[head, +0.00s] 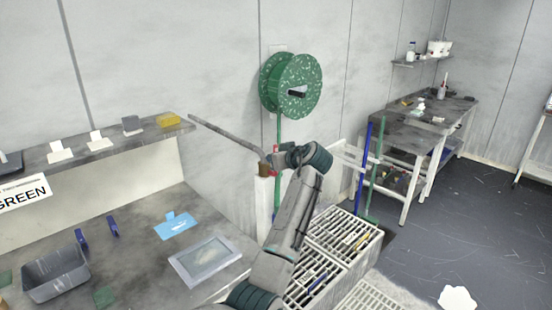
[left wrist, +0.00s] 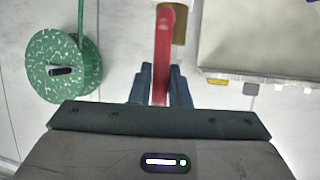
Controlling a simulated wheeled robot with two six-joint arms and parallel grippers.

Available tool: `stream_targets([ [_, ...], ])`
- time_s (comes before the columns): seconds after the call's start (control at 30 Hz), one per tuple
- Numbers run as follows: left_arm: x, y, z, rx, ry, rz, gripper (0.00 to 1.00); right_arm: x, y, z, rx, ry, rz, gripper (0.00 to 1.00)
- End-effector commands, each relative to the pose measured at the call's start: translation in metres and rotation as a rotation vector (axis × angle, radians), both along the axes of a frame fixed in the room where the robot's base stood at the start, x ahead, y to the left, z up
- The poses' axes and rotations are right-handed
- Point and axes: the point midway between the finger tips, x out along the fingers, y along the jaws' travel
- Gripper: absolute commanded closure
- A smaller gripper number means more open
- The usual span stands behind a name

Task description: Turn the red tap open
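The red tap (head: 275,165) sits on a brass-coloured fitting at the end of a grey pipe (head: 225,136), above a white post (head: 263,200). My left gripper (head: 279,160) is at the tap, coming from the right; its wrist hides part of the tap in the head view. In the left wrist view the red tap handle (left wrist: 162,50) runs straight between the two blue-grey fingers of the left gripper (left wrist: 161,82). The fingers stand close against both sides of the handle, shut on it. My right gripper is in neither view.
A green speckled hose reel (head: 288,85) is on the wall behind the tap, its hose (head: 278,190) hanging down. A bench with a grey bin (head: 55,275) and a framed plate (head: 205,258) lies left. Slotted racks (head: 345,237) stand right of my arm. Open floor lies far right.

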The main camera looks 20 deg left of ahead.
Motion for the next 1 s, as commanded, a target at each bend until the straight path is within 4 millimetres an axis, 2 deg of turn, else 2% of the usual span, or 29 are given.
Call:
stream_targets([
  [0.03,0.000,0.000,0.001,0.000,-0.002,-0.001,0.74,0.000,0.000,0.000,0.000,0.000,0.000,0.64],
  [0.1,0.000,0.000,0.001,0.000,-0.002,-0.001,0.64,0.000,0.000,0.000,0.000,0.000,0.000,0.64],
  [0.47,-0.003,-0.006,0.001,-0.002,-0.002,-0.001,0.64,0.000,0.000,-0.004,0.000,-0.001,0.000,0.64],
  [0.8,-0.035,-0.055,0.023,-0.004,-0.004,-0.003,0.64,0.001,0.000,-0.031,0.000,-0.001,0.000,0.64],
  [1.0,-0.050,-0.077,0.035,-0.002,-0.002,-0.001,0.64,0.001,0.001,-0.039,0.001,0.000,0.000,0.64],
])
